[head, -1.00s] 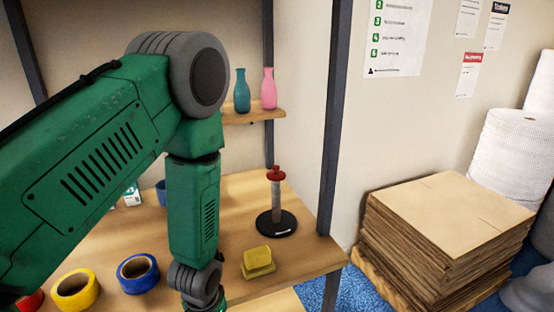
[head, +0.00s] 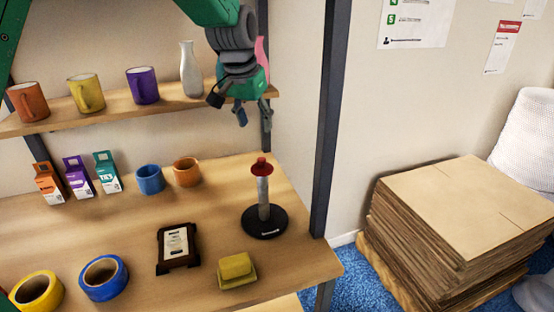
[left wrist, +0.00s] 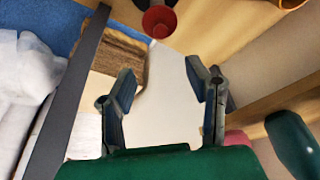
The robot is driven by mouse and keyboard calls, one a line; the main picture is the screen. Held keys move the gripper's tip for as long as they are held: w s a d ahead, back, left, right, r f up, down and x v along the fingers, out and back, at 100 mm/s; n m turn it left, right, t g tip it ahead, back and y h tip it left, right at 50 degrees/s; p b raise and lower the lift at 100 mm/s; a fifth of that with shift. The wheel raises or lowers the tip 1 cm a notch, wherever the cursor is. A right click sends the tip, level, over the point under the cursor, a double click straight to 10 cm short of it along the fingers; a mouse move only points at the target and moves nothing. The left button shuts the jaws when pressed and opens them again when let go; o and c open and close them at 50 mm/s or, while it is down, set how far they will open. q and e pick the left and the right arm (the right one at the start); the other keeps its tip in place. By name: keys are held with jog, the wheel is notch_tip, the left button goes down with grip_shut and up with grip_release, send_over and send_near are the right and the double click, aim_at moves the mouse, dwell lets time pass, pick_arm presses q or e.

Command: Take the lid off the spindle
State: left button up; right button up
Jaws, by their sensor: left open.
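The red lid (head: 261,167) sits on top of the upright grey spindle (head: 264,198). The spindle stands on a round black base (head: 265,222) at the right part of the table. My left gripper (head: 255,110) is in the air above the lid, apart from it, with its fingers pointing down. In the left wrist view my left gripper (left wrist: 160,78) is open, with nothing between its fingers. The red lid (left wrist: 159,20) shows there at the top edge, beyond the fingertips. My right gripper is not in view.
A shelf (head: 120,110) with mugs and a white bottle (head: 190,70) is behind and left of my gripper. A dark upright post (head: 328,120) stands right of the spindle. A yellow block-like thing (head: 237,269), a framed plaque (head: 178,247) and an orange mug (head: 187,172) are nearby.

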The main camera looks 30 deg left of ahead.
aim_at(261, 158)
pick_arm(q)
jog(key=x, duration=0.7)
jog(key=shift+s+a+f+p, duration=0.2)
jog(key=shift+s+f+p, duration=0.05)
jog(key=shift+p, duration=0.05)
jog(key=shift+w+f, duration=0.2)
jog(key=p+x, duration=0.1)
jog(key=x, duration=0.3)
jog(key=shift+f, duration=0.25)
jog(key=shift+w+f, duration=0.1)
jog(key=shift+f, duration=0.1)
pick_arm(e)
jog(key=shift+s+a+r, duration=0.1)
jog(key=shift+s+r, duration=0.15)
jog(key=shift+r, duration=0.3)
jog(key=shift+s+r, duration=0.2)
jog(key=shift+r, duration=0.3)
